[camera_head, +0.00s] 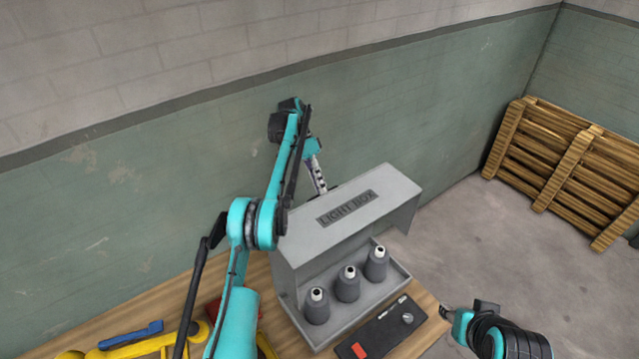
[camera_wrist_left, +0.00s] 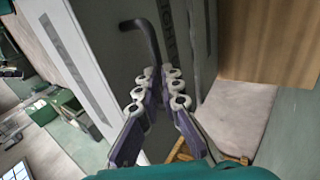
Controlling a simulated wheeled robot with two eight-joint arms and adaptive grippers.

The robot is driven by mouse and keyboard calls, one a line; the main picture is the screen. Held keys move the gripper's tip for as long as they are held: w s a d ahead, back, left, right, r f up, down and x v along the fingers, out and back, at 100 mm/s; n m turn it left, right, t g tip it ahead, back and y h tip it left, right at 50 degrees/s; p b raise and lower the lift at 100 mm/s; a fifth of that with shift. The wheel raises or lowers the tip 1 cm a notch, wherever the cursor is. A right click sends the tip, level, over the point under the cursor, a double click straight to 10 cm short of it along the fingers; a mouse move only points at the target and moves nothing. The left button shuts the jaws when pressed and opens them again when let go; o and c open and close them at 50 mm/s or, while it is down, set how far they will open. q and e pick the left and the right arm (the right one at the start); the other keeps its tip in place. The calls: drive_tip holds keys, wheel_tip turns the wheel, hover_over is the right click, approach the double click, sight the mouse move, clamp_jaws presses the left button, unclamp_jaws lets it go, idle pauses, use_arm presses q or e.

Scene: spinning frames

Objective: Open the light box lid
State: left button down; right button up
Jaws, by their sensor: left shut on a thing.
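The grey light box (camera_head: 340,295) stands on the wooden bench, with a "LIGHT BOX" label on its lid (camera_head: 385,185). The lid stands over the back of the box, and the front is open, showing three dark grey cones with pale tops (camera_head: 347,285) inside. My left gripper (camera_head: 319,186) is at the lid's far edge, its fingertips partly hidden behind it. In the left wrist view its fingers (camera_wrist_left: 161,73) are closed around the dark bent handle (camera_wrist_left: 150,35) of the lid. My right gripper (camera_head: 447,313) is low at the right, off the bench corner, small and unclear.
A black panel with a red button (camera_head: 360,350) lies at the box's front right. Yellow and blue tools (camera_head: 130,335) lie on the bench at left. A green wall (camera_head: 130,200) rises behind. Wooden pallets (camera_head: 560,165) lean at the far right, with clear floor before them.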

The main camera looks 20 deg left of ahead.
use_arm(q)
drive_tip(key=shift+w+a+f, duration=0.15)
drive_tip(key=shift+a+f, duration=0.15)
drive_tip(key=shift+f, duration=0.35)
drive_tip(key=shift+w+a+f, duration=0.1)
drive_tip(key=shift+a+f, duration=0.2)
drive_tip(key=shift+f, duration=0.3)
use_arm(e)
drive_tip(key=shift+w+a+f, duration=0.1)
drive_tip(key=shift+w+a, duration=0.05)
drive_tip(key=shift+a, duration=0.05)
use_arm(q)
drive_tip(key=c, duration=1.6)
unclamp_jaws()
drive_tip(key=shift+w+r, duration=0.1)
drive_tip(key=shift+w, duration=0.15)
use_arm(e)
drive_tip(key=shift+w+a, duration=0.25)
drive_tip(key=shift+w, duration=0.1)
